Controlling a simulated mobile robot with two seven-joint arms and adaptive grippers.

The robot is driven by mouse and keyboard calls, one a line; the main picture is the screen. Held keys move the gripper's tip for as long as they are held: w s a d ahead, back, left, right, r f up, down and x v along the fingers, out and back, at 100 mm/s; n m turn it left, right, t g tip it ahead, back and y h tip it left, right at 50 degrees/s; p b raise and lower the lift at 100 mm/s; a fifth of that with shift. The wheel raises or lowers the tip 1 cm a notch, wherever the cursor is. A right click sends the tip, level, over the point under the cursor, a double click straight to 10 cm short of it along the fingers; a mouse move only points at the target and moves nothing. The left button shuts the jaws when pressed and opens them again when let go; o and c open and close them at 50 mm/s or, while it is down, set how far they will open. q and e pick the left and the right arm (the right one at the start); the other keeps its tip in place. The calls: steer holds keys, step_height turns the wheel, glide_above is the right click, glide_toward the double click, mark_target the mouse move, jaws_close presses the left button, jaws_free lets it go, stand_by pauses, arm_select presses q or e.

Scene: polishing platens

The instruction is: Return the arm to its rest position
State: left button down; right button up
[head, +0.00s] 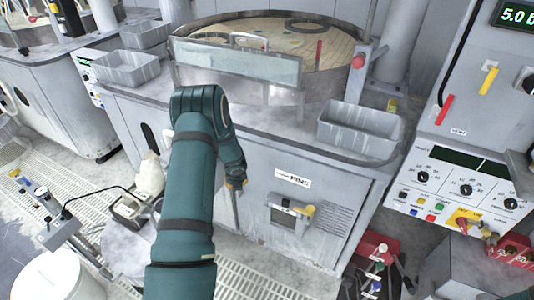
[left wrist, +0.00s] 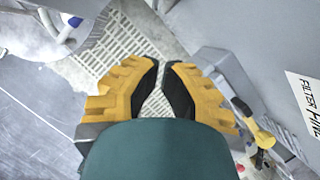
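My left arm reaches up from the bottom middle of the head view and bends over at the elbow. Its gripper (head: 236,190) hangs down in front of the grey polishing cabinet (head: 250,178), to the left of the label plate reading "FINE". In the left wrist view the gripper (left wrist: 163,65) shows two yellow fingers with black pads. Their tips are drawn in almost together and nothing is held between them. Grated floor shows beyond the tips. My right gripper is in neither view.
The polishing basin (head: 330,72) with a clear guard (head: 238,62) tops the cabinet. Grey bins (head: 358,130) stand at its corners. A yellow-tipped handle (head: 303,209) sticks out of the cabinet front. A control panel (head: 462,185) is at right; a white bottle (head: 150,174) is left of my arm.

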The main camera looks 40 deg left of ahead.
arm_select(q)
steer(key=s+d+f+n+h, duration=0.1)
steer(key=s+d+n+h, duration=0.15)
steer(key=d+n, duration=0.6)
steer(key=s+d+f+n+h, duration=0.1)
steer(key=d+n+h, duration=0.2)
steer(key=d, duration=1.1)
steer(key=s+d+r+n+h, duration=0.1)
steer(key=s+d+n, duration=0.6)
steer(key=d+n, duration=0.1)
steer(key=s+d+r+n+g, duration=0.1)
steer(key=s+d+r+n, duration=0.1)
steer(key=s+d+n, duration=0.5)
steer(key=d+n, duration=0.1)
steer(key=d, duration=0.2)
steer(key=shift+r+h, duration=0.2)
steer(key=shift+h, duration=0.15)
steer(key=shift+d+n, duration=0.1)
steer(key=shift+n, duration=0.15)
